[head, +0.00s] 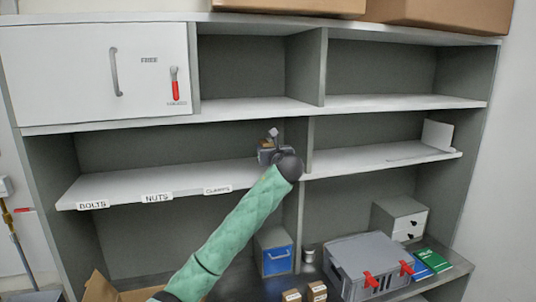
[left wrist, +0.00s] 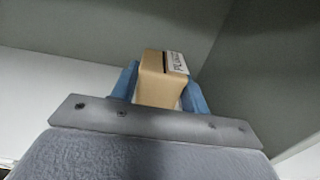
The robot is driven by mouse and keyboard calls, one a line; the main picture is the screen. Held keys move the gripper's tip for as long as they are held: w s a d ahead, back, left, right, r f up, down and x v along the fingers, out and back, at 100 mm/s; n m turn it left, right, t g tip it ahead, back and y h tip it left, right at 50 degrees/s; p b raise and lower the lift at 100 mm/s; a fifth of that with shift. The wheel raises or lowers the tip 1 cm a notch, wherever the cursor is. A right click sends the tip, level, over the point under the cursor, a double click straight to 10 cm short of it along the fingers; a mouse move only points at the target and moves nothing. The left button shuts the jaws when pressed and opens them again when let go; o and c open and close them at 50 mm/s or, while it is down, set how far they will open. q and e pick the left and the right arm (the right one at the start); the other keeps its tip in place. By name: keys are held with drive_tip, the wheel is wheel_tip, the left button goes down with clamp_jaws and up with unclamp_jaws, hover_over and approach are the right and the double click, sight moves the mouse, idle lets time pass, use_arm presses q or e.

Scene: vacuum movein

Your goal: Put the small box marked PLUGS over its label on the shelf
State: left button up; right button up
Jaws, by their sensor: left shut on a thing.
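The small tan box marked PLUGS (left wrist: 160,82) is between the blue fingers of my left gripper (left wrist: 163,88) in the left wrist view. The gripper is shut on it, and its printed side faces right. In the head view my left gripper (head: 270,145) is at the middle shelf (head: 140,180), close to the central upright, with its wrist hiding much of the box. The shelf edge carries labels BOLTS (head: 93,205), NUTS (head: 157,198) and a third one (head: 217,190). No PLUGS label shows; my arm covers part of the edge. My right gripper is out of view.
The central upright (head: 308,147) stands just right of the gripper. The middle shelf is bare to the left. Below are a blue-fronted bin (head: 277,260), two small cartons (head: 317,291) and a grey case with red latches (head: 365,258). A white cabinet (head: 60,70) is upper left.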

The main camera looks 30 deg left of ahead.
use_arm(q)
drive_tip(key=shift+f+p, duration=0.7)
drive_tip(key=shift+p, duration=0.05)
drive_tip(key=shift+f, duration=0.4)
drive_tip(key=shift+s+f, duration=0.1)
drive_tip(key=shift+f, duration=0.15)
drive_tip(key=o, duration=1.2)
